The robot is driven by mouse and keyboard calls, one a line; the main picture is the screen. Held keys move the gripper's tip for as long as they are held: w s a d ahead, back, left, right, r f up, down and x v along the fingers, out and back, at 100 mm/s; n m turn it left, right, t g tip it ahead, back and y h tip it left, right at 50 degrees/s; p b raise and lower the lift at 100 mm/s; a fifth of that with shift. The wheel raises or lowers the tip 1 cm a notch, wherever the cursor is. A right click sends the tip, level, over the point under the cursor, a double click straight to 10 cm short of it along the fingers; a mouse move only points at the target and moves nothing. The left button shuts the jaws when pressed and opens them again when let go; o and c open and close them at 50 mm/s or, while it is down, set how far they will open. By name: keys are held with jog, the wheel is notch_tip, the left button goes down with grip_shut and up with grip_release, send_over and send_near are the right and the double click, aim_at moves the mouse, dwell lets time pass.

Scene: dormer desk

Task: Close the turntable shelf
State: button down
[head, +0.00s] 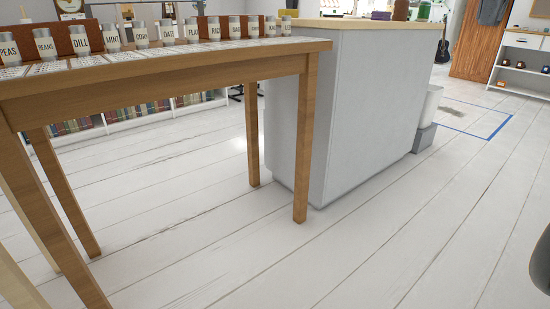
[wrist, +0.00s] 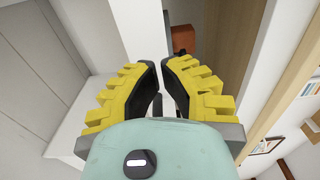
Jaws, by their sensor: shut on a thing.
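My gripper (wrist: 160,66) has yellow ribbed fingers with dark pads and shows only in the wrist view. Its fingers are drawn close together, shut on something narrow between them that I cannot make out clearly. A pale upright panel (wrist: 136,30) is right beyond the fingertips. A reddish-brown block (wrist: 184,39) stands behind it, just right of the fingertips. I cannot tell for sure which of these belongs to the turntable shelf. In the head view I cannot make out the turntable shelf or my gripper.
A wooden table (head: 170,78) with several labelled jars (head: 80,40) stands at left in the head view. A grey-white counter block (head: 370,105) stands beside it. A white bin (head: 428,112) is at its far side. The plank floor (head: 420,240) at front right is mostly clear.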

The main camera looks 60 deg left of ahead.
jog(key=a+p, duration=0.7)
jog(key=a, duration=0.3)
jog(key=shift+s, duration=0.2)
jog(key=shift+d, duration=0.1)
